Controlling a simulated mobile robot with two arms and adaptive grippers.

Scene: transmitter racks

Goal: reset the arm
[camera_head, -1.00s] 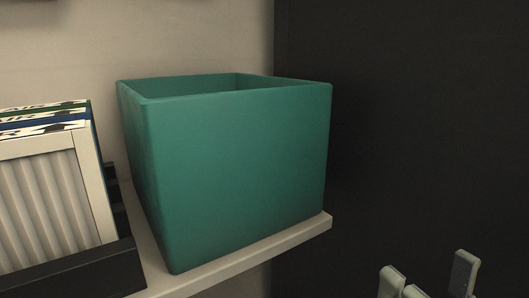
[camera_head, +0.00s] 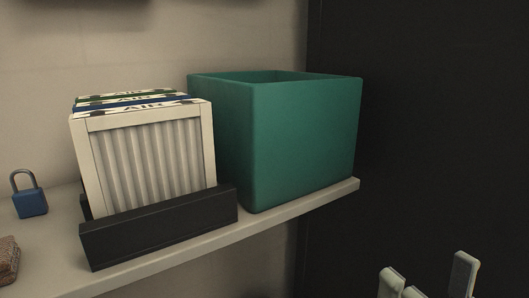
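My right gripper (camera_head: 428,276) shows at the lower right edge of the picture. Its pale fingers stand upright and apart, with nothing seen between them. It is in front of the dark panel, to the right of and below the shelf end. The rest of this arm is out of the frame. My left gripper is not in view.
A pale shelf (camera_head: 265,222) holds a teal open-topped bin (camera_head: 308,142) at its right end. Left of it, pleated air filters (camera_head: 152,163) stand in a black holder (camera_head: 160,231). A blue padlock (camera_head: 30,203) and a brownish object (camera_head: 8,262) lie farther left. A dark panel (camera_head: 440,130) fills the right.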

